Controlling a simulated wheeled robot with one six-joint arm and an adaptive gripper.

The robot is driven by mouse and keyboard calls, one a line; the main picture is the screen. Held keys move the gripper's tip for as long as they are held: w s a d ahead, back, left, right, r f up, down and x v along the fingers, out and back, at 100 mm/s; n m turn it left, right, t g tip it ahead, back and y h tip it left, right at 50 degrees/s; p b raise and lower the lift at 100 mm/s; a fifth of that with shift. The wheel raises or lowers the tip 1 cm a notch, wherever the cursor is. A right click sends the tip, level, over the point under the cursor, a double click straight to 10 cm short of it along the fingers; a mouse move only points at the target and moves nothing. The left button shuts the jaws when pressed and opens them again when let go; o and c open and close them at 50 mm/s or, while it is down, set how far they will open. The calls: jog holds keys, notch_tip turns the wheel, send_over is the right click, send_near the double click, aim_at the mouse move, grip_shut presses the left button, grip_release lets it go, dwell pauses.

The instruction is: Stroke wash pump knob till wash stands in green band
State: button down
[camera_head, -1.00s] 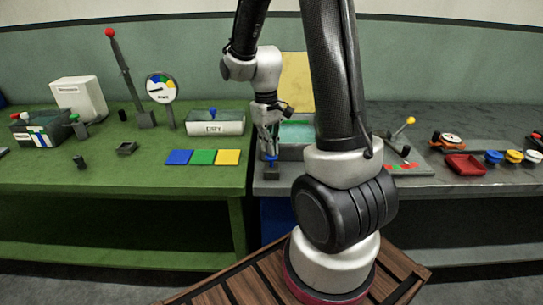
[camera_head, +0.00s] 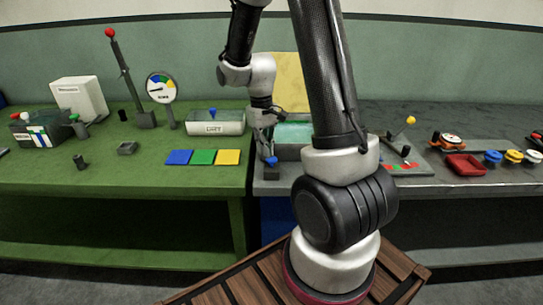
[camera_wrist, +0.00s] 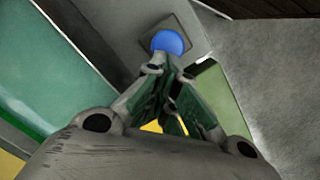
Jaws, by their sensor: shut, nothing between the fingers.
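A round blue knob (camera_head: 271,162) stands on a small grey block at the front left edge of the grey bench; it also shows in the wrist view (camera_wrist: 168,41). My gripper (camera_head: 267,152) is shut and empty, its tips pointing down just at the knob. In the wrist view the fingertips (camera_wrist: 169,70) lie close beside the knob; I cannot tell whether they touch it. A tank of teal liquid (camera_head: 293,132) stands behind, partly hidden by my arm. A round dial (camera_head: 160,87) with coloured bands is on the green bench; its needle points left, its lettering too small to read.
The green bench (camera_head: 120,175) carries blue, green and yellow tiles (camera_head: 203,157), a white labelled tray (camera_head: 215,127) and a tall red-tipped lever (camera_head: 124,70). To the right are a yellow-knobbed lever (camera_head: 410,120), a red tray (camera_head: 466,165) and coloured knobs.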

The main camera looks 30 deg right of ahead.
jog(key=shift+w+r, duration=0.1)
jog(key=shift+w, duration=0.3)
notch_tip(320, 180, up, 12)
jog(key=w, duration=0.1)
dwell(0.3)
jog(key=shift+w+a, duration=0.1)
dwell(1.0)
jog(key=s+a+r+t, duration=0.1)
jog(key=s+r, duration=0.3)
jog(key=s, duration=0.6)
jog(key=s+a+r+t, duration=0.1)
jog(key=s+r+t, duration=0.3)
jog(key=s, duration=0.6)
jog(key=shift+a+r+m+t, duration=0.3)
jog(key=shift+a+r+m, duration=0.1)
